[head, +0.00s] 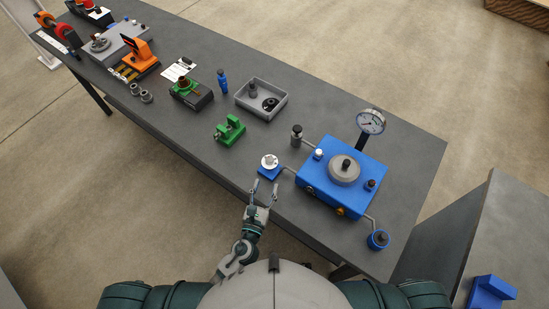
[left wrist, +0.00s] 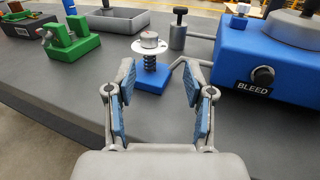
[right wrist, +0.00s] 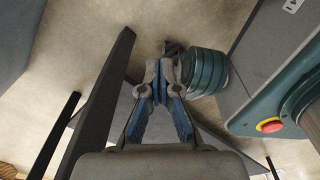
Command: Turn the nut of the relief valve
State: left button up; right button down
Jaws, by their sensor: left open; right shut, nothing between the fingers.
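My left gripper (head: 264,190) is open and empty, just in front of the valve at the table's near edge. In the left wrist view its two blue-padded fingers (left wrist: 158,98) stand apart, with the valve beyond and between them, not touching it. My right gripper (right wrist: 162,75) is shut and empty, below the table; the head view does not show it.
The blue pressure unit (head: 340,173) with a gauge (head: 370,122) stands right of the valve. A thin pipe joins it to the valve. A dark-knobbed cylinder (head: 297,135) stands behind. A green block (head: 229,129) and grey tray (head: 262,99) lie to the left.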

aim_at(266, 161)
pick_arm(q)
jog(key=w, duration=0.4)
jog(key=shift+w, duration=0.25)
jog(key=w, duration=0.5)
jog(key=shift+w+f+p, duration=0.1)
jog(key=shift+w+p, duration=0.2)
jog(key=shift+p, duration=0.05)
jog(key=shift+w+d, duration=0.25)
jog(key=shift+d, duration=0.35)
jog(key=shift+w+d, duration=0.25)
jog(key=shift+d, duration=0.45)
jog(key=shift+a, duration=0.2)
jog(key=c, duration=0.4)
jog(key=shift+a, duration=0.3)
jog(key=c, duration=0.4)
jog(key=shift+a, duration=0.3)
grip_shut()
jog(key=shift+d, duration=0.25)
pick_arm(e)
jog(key=shift+w+a+r, duration=0.2)
jog(key=shift+a+r, duration=0.5)
jog(key=shift+a, duration=0.2)
